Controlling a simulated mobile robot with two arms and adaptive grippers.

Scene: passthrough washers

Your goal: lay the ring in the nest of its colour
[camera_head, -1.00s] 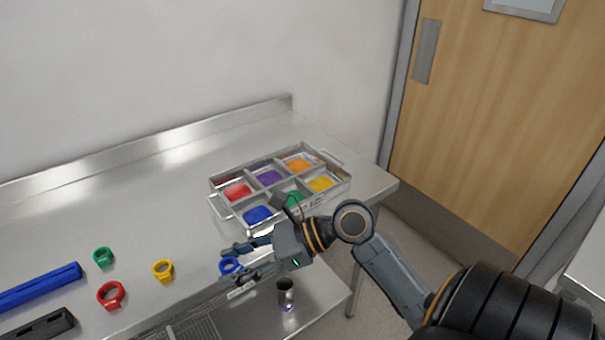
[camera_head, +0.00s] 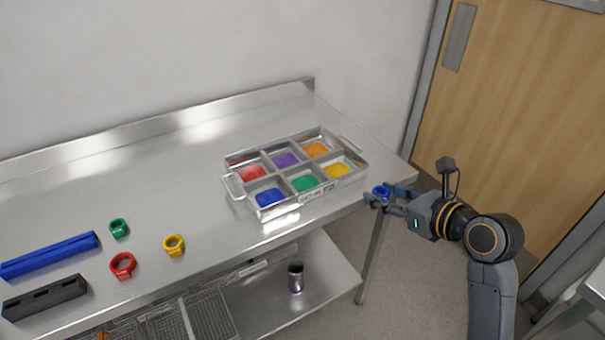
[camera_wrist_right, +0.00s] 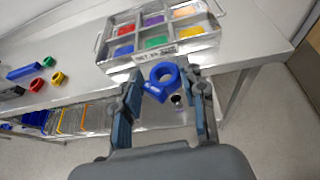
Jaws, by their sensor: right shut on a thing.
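My right gripper (camera_head: 383,197) is shut on a blue ring (camera_head: 381,191), held in the air off the table's right front edge, right of the tray. The ring also shows between the fingers in the right wrist view (camera_wrist_right: 160,82). A metal tray (camera_head: 290,206) stands on the table with six coloured nests. Its front row has the blue nest (camera_head: 270,198), green nest (camera_head: 304,184) and yellow nest (camera_head: 337,171). Its back row has the red nest (camera_head: 253,173), purple nest (camera_head: 285,160) and orange nest (camera_head: 316,150). My left gripper is not in view.
A green ring (camera_head: 119,228), a red ring (camera_head: 122,266) and a yellow ring (camera_head: 173,246) lie on the table (camera_head: 190,200). A blue bar (camera_head: 50,254) and a black block (camera_head: 45,297) lie at the left. A dark cup (camera_head: 295,277) stands on the lower shelf.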

